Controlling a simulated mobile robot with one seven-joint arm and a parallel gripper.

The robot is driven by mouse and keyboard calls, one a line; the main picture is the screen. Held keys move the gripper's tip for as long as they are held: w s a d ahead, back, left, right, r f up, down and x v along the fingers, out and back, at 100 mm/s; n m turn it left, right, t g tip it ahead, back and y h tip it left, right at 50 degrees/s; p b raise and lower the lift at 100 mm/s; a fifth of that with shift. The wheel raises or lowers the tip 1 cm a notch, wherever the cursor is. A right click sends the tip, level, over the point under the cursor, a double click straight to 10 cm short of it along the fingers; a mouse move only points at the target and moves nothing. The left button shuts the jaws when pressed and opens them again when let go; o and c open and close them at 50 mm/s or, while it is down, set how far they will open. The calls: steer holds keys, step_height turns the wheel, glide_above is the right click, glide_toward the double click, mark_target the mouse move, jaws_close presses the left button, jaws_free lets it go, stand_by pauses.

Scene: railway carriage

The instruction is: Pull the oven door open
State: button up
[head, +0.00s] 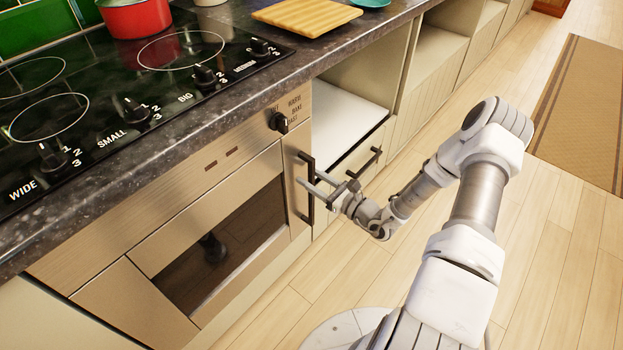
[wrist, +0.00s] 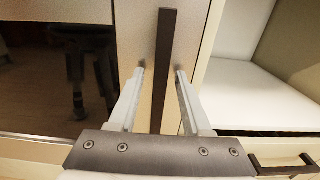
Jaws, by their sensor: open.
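The oven (head: 185,220) is built in under the dark counter, with a brushed metal front and a dark glass window (head: 225,245). Its door looks shut. A dark vertical bar handle (head: 308,188) is at the right side of the door. In the wrist view the handle (wrist: 165,70) runs upright between the two fingers. My gripper (head: 318,190) is at the handle in the head view. In the wrist view my gripper (wrist: 160,75) is open, one finger on each side of the bar. I cannot tell whether either finger touches it.
An open cabinet with a white shelf (head: 345,112) and a drawer with a dark handle (head: 364,163) stand right of the oven. A hob (head: 110,95), red pot (head: 135,15) and cutting board (head: 306,12) are above.

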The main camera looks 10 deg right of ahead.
steer(key=shift+c, duration=0.3)
jaws_close()
stand_by(1.1)
